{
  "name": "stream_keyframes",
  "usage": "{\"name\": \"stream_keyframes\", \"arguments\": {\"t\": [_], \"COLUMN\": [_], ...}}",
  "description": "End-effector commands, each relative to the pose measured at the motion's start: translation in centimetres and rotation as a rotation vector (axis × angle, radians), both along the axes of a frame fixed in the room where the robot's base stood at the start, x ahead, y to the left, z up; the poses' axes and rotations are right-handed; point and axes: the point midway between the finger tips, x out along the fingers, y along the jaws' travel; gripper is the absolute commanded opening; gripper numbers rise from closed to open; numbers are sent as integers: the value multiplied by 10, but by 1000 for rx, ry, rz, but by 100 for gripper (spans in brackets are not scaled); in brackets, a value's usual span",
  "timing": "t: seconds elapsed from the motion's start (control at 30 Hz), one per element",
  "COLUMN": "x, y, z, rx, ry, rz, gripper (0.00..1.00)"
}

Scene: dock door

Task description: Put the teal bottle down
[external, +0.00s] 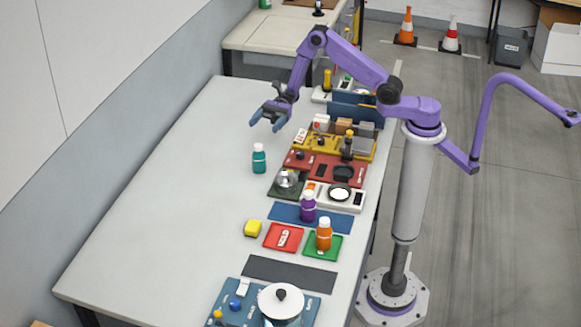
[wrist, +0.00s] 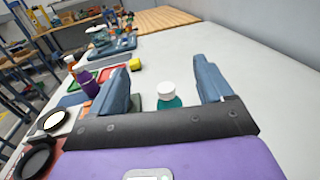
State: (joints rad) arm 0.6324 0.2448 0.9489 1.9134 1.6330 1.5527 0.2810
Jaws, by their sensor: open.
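The teal bottle (external: 259,159) with a white cap stands upright on the bare table, left of the dark green mat. In the wrist view, the teal bottle (wrist: 168,97) shows between the two fingers, beyond the gripper's dark palm bar, which hides its lower part. My gripper (external: 268,120) is open and empty. In the external view it is raised above the table, farther back than the bottle and apart from it. The open fingers also show in the wrist view (wrist: 163,72).
A purple bottle (external: 308,207) and an orange bottle (external: 324,235) stand on mats at the right. A yellow block (external: 253,228), a red mat (external: 283,238) and a white-lidded pot (external: 281,301) are nearer the front. The table's left side (external: 170,200) is clear.

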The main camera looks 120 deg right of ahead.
Motion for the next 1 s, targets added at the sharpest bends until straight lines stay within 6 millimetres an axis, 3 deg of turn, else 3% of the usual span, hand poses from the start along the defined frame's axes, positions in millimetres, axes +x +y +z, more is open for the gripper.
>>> {"name": "stream_keyframes", "arguments": {"t": [0.03,0.2,0.5,0.8,1.0], "x": [0,0,2,10,12], "y": [0,0,5,60,77], "z": [20,73,149,128,112], "rx": [-8,-7,-18,-332,-659], "ry": [-6,-5,3,108,211], "rz": [-1,-1,24,422,698], "gripper": [80,80,80,80,80]}}
